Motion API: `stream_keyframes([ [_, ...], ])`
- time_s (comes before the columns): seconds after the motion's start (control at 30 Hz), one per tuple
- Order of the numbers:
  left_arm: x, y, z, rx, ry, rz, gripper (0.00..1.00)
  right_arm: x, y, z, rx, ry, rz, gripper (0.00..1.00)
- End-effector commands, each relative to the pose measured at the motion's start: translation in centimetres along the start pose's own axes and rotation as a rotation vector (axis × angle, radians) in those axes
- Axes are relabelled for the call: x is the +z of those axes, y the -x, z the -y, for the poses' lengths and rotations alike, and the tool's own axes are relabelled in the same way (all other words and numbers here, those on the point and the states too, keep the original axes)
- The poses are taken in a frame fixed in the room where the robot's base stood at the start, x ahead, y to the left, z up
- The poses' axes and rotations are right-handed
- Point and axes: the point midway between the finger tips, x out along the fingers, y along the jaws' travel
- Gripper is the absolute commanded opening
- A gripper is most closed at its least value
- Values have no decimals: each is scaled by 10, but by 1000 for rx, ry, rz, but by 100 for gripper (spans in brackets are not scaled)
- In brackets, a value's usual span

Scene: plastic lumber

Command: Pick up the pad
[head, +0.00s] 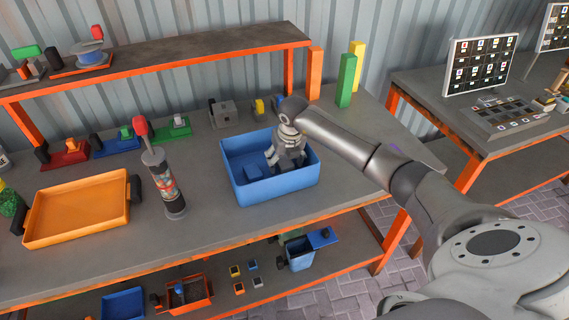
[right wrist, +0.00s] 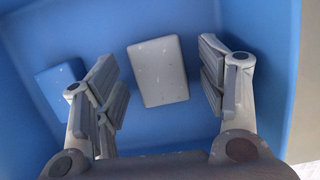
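A pale grey rectangular block (right wrist: 158,72), which looks like the pad, lies flat on the floor of the blue bin (head: 275,194). My right gripper (head: 284,166) reaches down into the bin from above. In the right wrist view its fingers are spread wide, one on each side of the grey block, with gaps on both sides. The gripper is empty. In the head view the grey block is hidden behind the gripper and the bin's front wall. A blue block (head: 252,172) lies in the left part of the bin; it also shows in the right wrist view (right wrist: 62,88).
The bin's walls stand close around the gripper. A clear cylinder with a red top (head: 166,185) stands left of the bin, beside an orange tray (head: 78,239). Green (head: 346,80) and orange (head: 315,73) posts stand behind right. The bench right of the bin is clear.

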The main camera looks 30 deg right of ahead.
Motion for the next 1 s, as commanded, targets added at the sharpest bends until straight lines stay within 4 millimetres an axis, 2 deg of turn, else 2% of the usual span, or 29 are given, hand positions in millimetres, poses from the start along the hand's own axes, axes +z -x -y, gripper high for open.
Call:
stream_keyframes([
  [0.03, 3, 0, 0, 0, 0, 4, 40, 0, 0, 0, 0, 0, 0, 56],
  [0.3, 5, 0, 0, 0, 1, 8, 40, 0, 0, 0, 0, 0, 0, 21],
  [0.37, 5, 0, 0, 0, 1, 7, 40, 0, 1, 0, 0, 0, 1, 16],
  [0.73, 3, -2, 0, 0, 1, 5, 40, 3, 7, 0, 0, 0, 3, 16],
  [0.93, 2, -7, 0, 0, 1, 1, 40, 10, 33, -1, 1, 0, 5, 16],
  [1.0, 1, -11, 0, 0, 2, 1, 40, 7, 44, -11, 2, 3, 5, 16],
])
